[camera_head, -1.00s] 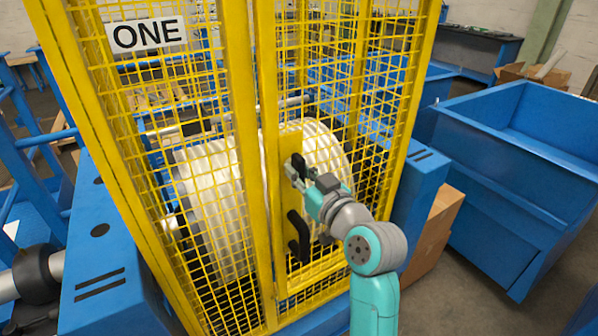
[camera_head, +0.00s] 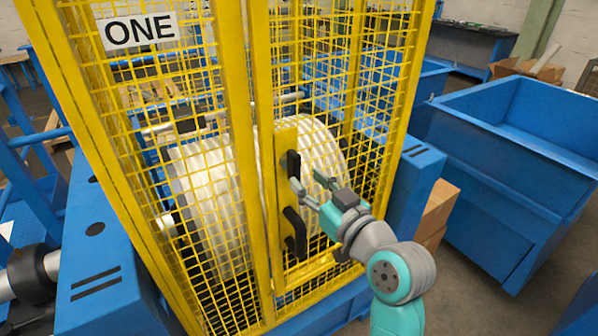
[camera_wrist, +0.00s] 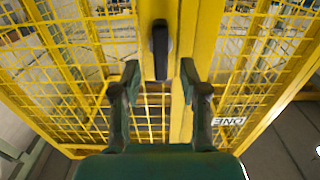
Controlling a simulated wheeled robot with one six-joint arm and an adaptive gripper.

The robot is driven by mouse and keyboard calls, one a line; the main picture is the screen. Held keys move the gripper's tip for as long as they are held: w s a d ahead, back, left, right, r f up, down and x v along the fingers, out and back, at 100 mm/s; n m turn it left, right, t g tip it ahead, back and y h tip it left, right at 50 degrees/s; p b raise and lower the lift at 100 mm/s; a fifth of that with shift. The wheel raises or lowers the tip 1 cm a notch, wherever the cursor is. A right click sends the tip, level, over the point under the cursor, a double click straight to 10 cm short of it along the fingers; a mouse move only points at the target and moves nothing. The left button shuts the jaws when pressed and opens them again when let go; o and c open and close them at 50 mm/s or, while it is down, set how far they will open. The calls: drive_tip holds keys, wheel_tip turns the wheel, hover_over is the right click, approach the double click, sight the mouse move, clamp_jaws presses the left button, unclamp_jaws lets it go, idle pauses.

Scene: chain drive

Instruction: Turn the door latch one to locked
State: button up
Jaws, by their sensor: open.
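The door latch (camera_head: 293,164) is a small black handle on the yellow plate of the cage door, and it points up and down. In the wrist view the latch (camera_wrist: 160,50) stands upright, ahead of and between my fingertips. My gripper (camera_head: 308,186) is open and empty, in front of the plate and just to the right of the latch in the head view. Its two fingers (camera_wrist: 158,75) are spread apart and appear clear of the latch. A sign reading ONE (camera_head: 140,31) hangs on the cage at upper left; it also shows in the wrist view (camera_wrist: 228,121).
A curved black pull handle (camera_head: 294,233) sits below the latch on the same door. Yellow mesh and posts (camera_head: 240,150) surround a large white drum (camera_head: 205,185). A blue bin (camera_head: 500,180) stands at right, with cardboard boxes (camera_head: 436,210) beside the cage.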

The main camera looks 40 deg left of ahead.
drive_tip(key=v, duration=0.6)
idle(0.4)
drive_tip(key=s+d+f+m+t+h, duration=0.3)
drive_tip(key=d+f+m+t+h, duration=0.15)
drive_tip(key=d+f, duration=0.8)
drive_tip(key=s+d+f+m+t+h, duration=0.35)
drive_tip(key=d+f+m+h, duration=0.2)
drive_tip(key=d+f, duration=0.65)
drive_tip(key=s+d+f+m+h, duration=0.3)
drive_tip(key=s+d+f+h, duration=0.15)
drive_tip(key=s+d, duration=0.7)
drive_tip(key=s+d+r+h, duration=0.1)
drive_tip(key=s, duration=0.7)
drive_tip(key=s+d+r+h, duration=0.1)
drive_tip(key=s+d, duration=0.1)
drive_tip(key=s, duration=0.7)
drive_tip(key=shift+d+r+m, duration=0.3)
drive_tip(key=shift+d+r, duration=0.05)
